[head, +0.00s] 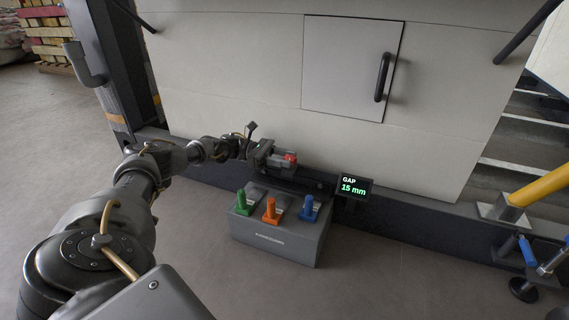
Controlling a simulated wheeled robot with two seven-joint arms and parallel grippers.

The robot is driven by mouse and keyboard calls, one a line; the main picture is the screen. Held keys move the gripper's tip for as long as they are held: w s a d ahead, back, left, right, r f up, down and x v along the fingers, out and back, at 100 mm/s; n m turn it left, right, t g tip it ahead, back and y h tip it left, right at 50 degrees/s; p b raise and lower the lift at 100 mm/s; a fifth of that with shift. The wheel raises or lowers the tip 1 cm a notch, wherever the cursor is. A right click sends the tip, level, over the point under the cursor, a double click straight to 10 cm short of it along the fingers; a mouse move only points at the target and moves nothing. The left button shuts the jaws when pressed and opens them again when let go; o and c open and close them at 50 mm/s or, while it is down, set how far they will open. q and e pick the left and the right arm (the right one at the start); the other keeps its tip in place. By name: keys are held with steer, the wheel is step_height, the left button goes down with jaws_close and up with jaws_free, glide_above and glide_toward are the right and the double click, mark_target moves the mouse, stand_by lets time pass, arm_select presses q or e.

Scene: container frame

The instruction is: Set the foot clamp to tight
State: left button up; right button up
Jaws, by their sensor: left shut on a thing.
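A grey box (276,246) stands on the floor at the foot of the large pale panel. My left gripper (287,160) is above and behind the levers, close to the panel. It is shut on a small red part (291,157), mostly hidden by the fingers. What this part belongs to is hard to tell. My right gripper is not in view.
The pale panel has a hatch with a black handle (382,77). A dark sill (422,223) runs along its foot. A yellow post (538,187) and blue-handled hardware (527,250) stand at right. Floor in front of the box is clear.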

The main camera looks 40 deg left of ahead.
arm_select(q)
steer(key=shift+d, duration=0.1)
stand_by(0.4)
steer(key=o, duration=1)
steer(key=shift+c, duration=0.2)
steer(key=v, duration=0.4)
steer(key=p+v, duration=0.1)
steer(key=v, duration=0.3)
steer(key=shift+a+f, duration=0.2)
steer(key=shift+a, duration=0.25)
steer(key=shift+b+v, duration=0.35)
steer(key=shift+v, duration=0.65)
steer(key=shift+r, duration=0.15)
